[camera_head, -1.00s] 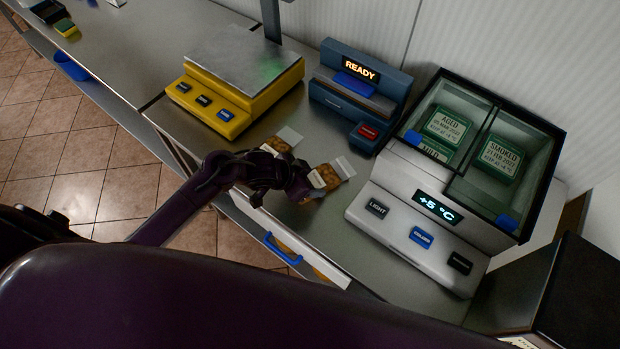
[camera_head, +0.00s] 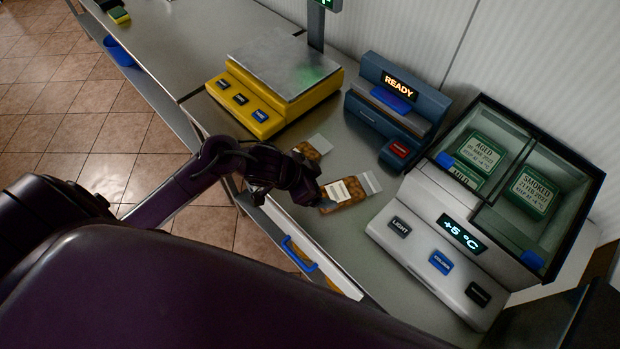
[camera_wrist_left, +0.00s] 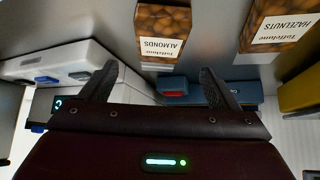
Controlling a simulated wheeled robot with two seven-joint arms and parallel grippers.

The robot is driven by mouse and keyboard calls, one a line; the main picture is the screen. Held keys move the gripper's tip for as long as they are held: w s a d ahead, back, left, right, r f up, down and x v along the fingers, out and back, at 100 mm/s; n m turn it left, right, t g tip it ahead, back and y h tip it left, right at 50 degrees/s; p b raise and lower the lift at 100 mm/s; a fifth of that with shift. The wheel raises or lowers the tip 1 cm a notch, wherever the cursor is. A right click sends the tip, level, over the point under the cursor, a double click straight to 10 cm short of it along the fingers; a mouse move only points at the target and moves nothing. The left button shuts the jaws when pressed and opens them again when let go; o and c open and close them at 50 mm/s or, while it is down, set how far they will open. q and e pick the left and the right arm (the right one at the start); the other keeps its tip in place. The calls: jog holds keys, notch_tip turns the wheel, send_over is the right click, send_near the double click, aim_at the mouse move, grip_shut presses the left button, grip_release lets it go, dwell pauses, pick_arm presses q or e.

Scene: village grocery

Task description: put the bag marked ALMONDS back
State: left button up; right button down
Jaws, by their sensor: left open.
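In the left wrist view the ALMONDS bag (camera_wrist_left: 162,38) reads clearly, ahead of the fingers and roughly in line with the gap. My left gripper (camera_head: 310,190) is over the counter at the bag's left end and hides part of it. In the wrist view the left gripper (camera_wrist_left: 158,82) is open, with nothing between its fingers. My right gripper is not in view.
The HAZELNUTS bag (camera_wrist_left: 275,25) lies beside it; it also shows in the head view (camera_head: 316,145). An open drawer with a blue handle (camera_head: 300,254) is below the counter edge, brown packs inside. A yellow scale (camera_head: 275,85), READY device (camera_head: 392,110) and cooler (camera_head: 440,235) surround the bags.

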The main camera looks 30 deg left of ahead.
pick_arm(q)
jog(key=v, duration=0.4)
jog(key=shift+s+a+r, duration=0.15)
jog(key=shift+r, duration=0.2)
